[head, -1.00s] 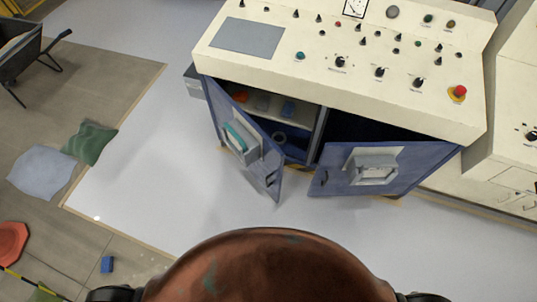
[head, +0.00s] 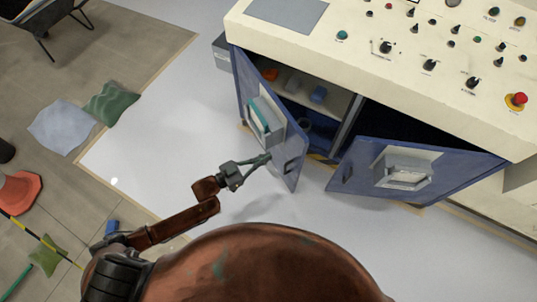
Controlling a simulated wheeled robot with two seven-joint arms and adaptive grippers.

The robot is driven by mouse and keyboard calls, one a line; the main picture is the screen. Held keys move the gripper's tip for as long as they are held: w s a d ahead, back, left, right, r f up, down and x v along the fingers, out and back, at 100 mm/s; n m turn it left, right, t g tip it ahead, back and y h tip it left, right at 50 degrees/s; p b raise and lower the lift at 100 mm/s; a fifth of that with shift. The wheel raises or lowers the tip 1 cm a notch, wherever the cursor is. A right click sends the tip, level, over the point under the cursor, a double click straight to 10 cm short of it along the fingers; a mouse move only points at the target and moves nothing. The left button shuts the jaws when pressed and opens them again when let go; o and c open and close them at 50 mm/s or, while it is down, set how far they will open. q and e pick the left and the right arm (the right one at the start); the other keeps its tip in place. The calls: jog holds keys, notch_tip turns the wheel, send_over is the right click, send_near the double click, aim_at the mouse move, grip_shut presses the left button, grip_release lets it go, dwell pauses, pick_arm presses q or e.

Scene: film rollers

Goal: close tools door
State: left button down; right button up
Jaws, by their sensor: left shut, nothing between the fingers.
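The cabinet under the control console has two blue doors, both standing open. The left door (head: 289,158) swings out toward me and carries a pale holder with a teal item on its inner face. The right door (head: 436,178) is also ajar and carries a pale metal holder (head: 402,174). My left gripper (head: 264,159) is shut and empty, at or just in front of the left door's lower part; I cannot tell whether it touches. My right gripper is not in view.
The cream console top (head: 400,50) with knobs and a red button (head: 517,100) overhangs the doors. Pale floor (head: 150,150) is clear left of the cabinet. Bags (head: 112,104), an orange cone (head: 18,190) and a wheelbarrow (head: 40,18) lie further left.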

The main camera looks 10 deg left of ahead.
pick_arm(q)
jog(key=b, duration=0.1)
send_near(297, 142)
jog(key=x, duration=0.4)
jog(key=b+x, duration=0.1)
jog(key=x, duration=0.1)
jog(key=shift+w+d+r, duration=0.1)
jog(key=shift+d+r, duration=0.15)
jog(key=shift+w+d, duration=0.1)
jog(key=shift+d, duration=0.05)
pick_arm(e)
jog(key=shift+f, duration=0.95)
